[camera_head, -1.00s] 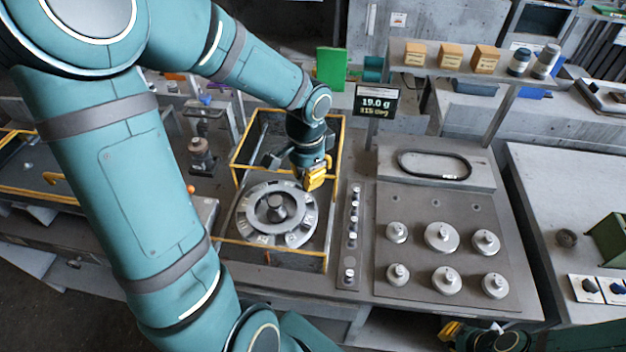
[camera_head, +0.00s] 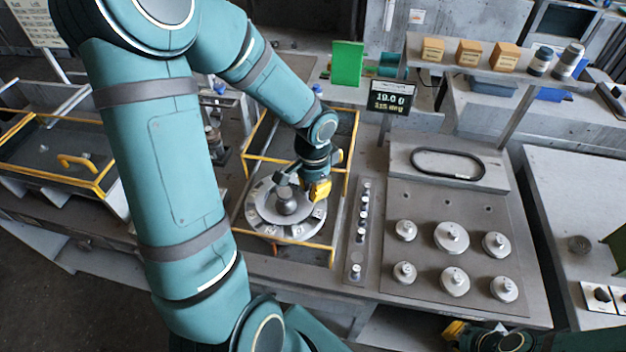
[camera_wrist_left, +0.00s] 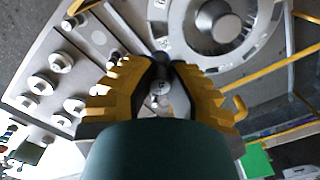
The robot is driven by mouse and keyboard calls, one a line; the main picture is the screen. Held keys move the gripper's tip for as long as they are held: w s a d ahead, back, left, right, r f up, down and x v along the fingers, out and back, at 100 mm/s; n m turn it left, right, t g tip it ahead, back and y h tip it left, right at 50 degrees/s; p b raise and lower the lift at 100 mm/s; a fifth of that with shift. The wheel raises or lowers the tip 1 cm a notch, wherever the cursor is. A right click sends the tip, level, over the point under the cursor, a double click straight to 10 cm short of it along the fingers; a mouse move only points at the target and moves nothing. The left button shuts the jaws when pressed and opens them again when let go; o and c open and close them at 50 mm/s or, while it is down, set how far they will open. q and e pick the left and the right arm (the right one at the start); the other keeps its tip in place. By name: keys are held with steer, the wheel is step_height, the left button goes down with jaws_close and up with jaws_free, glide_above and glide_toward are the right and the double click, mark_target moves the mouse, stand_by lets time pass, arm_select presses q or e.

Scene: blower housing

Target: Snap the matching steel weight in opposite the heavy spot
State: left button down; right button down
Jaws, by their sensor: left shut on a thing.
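The round grey impeller (camera_head: 262,218) with a numbered rim lies inside the yellow-framed housing (camera_head: 275,243). My left gripper (camera_head: 318,190) is over the right side of its rim, close above it. In the left wrist view the yellow jaws (camera_wrist_left: 160,75) are shut on a small steel weight (camera_wrist_left: 160,88), largely hidden between them; the impeller (camera_wrist_left: 262,45) is just beyond. Whether the weight touches the rim I cannot tell. The display (camera_head: 390,102) reads 19.0 g, with a blurred angle below. My right gripper (camera_head: 453,330) shows only partly at the bottom edge.
A narrow strip (camera_head: 349,250) with several small steel weights stands right of the housing. Beyond it a plate (camera_head: 428,235) bears several larger knobbed weights. A green panel (camera_head: 347,63) stands behind the housing. A yellow-edged tray (camera_head: 60,150) is at the left.

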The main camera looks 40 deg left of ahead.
arm_select(q)
step_height(320, 180, down, 8)
steer(key=b, duration=0.5)
steer(key=shift+r+b, duration=0.1)
steer(key=shift+b, duration=0.2)
steer(key=shift+f+b, duration=0.75)
steer(key=shift+f+b, duration=0.3)
steer(key=shift+b, duration=0.15)
steer(key=shift+f+b, duration=0.3)
steer(key=shift+f, duration=0.05)
stand_by(0.4)
steer(key=shift+f+b, duration=0.35)
